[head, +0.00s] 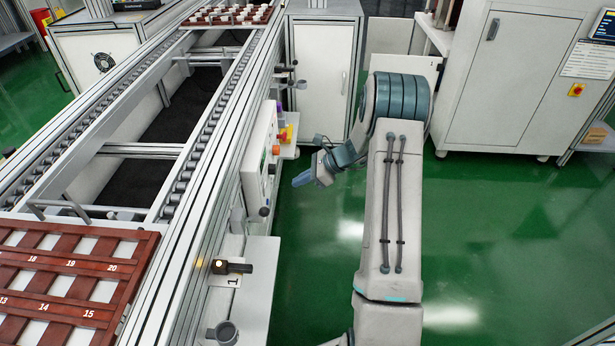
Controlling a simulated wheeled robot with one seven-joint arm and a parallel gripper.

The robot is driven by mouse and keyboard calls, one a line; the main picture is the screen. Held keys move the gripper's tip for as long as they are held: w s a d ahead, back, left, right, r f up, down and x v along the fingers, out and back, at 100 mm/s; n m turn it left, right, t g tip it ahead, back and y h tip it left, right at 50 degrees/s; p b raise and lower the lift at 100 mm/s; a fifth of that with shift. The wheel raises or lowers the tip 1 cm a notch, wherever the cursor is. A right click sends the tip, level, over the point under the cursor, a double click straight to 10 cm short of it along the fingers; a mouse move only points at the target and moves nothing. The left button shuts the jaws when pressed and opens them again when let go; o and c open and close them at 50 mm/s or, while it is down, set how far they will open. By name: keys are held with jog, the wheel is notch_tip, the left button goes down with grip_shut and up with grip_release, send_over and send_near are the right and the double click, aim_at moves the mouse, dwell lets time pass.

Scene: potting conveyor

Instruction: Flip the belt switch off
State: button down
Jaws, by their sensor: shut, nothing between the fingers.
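A pale control box (259,160) is fixed to the near side of the conveyor frame, left of my gripper. Small controls stick out from its right face, among them an orange-red knob (276,150) and a dark ball-ended part (264,211) near its lower end. I cannot tell which of these is the belt switch, or its position. My gripper (301,179) is shut and empty, its blue fingertips pointing left toward the box. A gap of green floor shows between the fingertips and the box, and they appear to touch nothing.
The roller conveyor (189,165) runs along the left, with a brown numbered tray (140,236) at its near end and another tray at the far end. A black handle (239,268) and lit lamp stick out nearby. White cabinets stand behind. Green floor is clear at right.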

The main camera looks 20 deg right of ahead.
aim_at(265, 189)
jog(key=w+a+f+b, duration=0.1)
jog(key=w+a+f, duration=0.1)
jog(key=a, duration=0.5)
jog(key=shift+w, duration=0.45)
jog(key=shift+f, duration=0.1)
